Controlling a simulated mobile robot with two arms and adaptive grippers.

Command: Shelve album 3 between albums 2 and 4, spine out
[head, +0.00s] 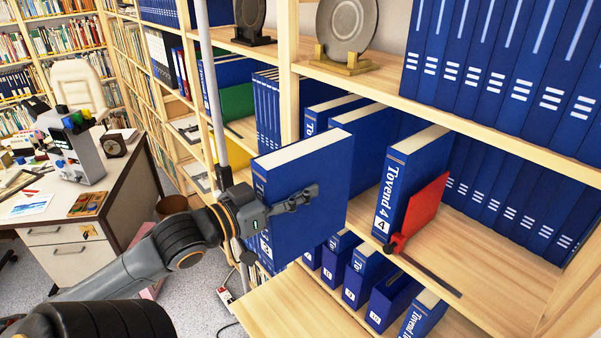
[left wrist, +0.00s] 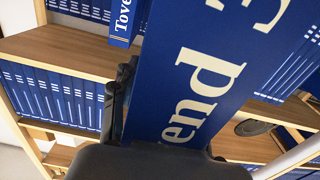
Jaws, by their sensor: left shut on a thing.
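Album 3 (head: 325,170) is a thick blue binder, upright in front of the shelf edge. Its spine faces out and reads "end 3" in the left wrist view (left wrist: 210,80). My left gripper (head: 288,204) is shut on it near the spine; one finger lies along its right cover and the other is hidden. Album 4 (head: 392,195) stands on the middle shelf, spine out. Left of it stand two blue albums, the nearer one (head: 362,145) partly hidden by album 3, its number covered. A gap shows between that one and album 4. My right gripper is out of view.
A red bookend (head: 426,207) stands against album 4's right side, with bare shelf (head: 485,255) right of it. More blue albums stand on the lower shelf (head: 362,280). A plate on a stand (head: 346,30) sits above. A desk (head: 85,215) is at left.

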